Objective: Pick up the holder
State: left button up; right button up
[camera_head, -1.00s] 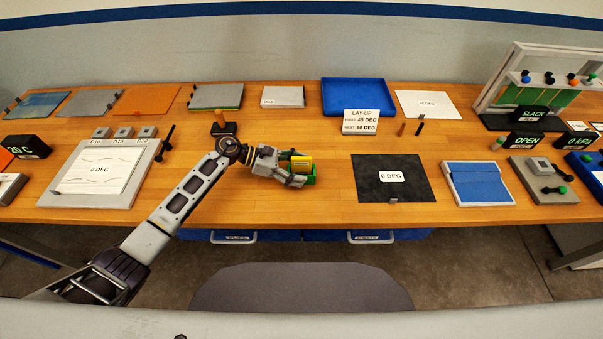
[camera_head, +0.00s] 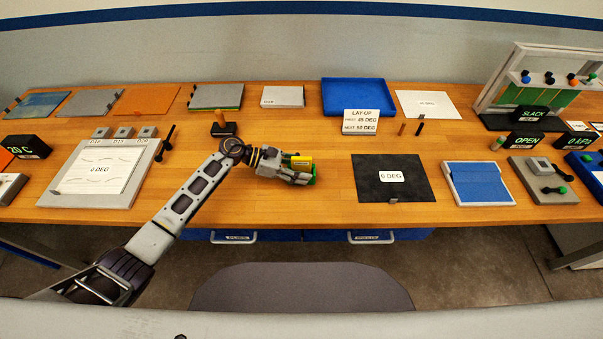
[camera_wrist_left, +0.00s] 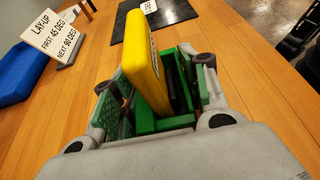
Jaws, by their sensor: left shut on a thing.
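The holder (camera_wrist_left: 177,123) is a green open box-like piece with a yellow block (camera_wrist_left: 145,72) standing tilted in it. In the head view the green holder (camera_head: 312,181) and the yellow block (camera_head: 301,162) show at the end of my left arm. My left gripper (camera_head: 297,173) is shut on the holder, with a finger on each side of it in the left wrist view (camera_wrist_left: 160,98). The holder's underside is hidden, so I cannot tell whether it touches the table. My right gripper is not in view.
A black mat labelled 0 DEG (camera_head: 388,190) lies to the right of the holder. A LAY-UP sign (camera_head: 360,122) and a blue tray (camera_head: 325,104) stand behind. A white board (camera_head: 140,180) lies to the left. The wood between holder and mat is clear.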

aim_at(302, 158)
pick_arm(q)
jog(key=shift+c, duration=0.7)
jog(key=shift+r, duration=5)
notch_tip(302, 158, down, 8)
jog(key=shift+f, duration=0.1)
jog(key=shift+f, duration=0.15)
jog(key=shift+f, duration=0.55)
jog(key=shift+f, duration=0.2)
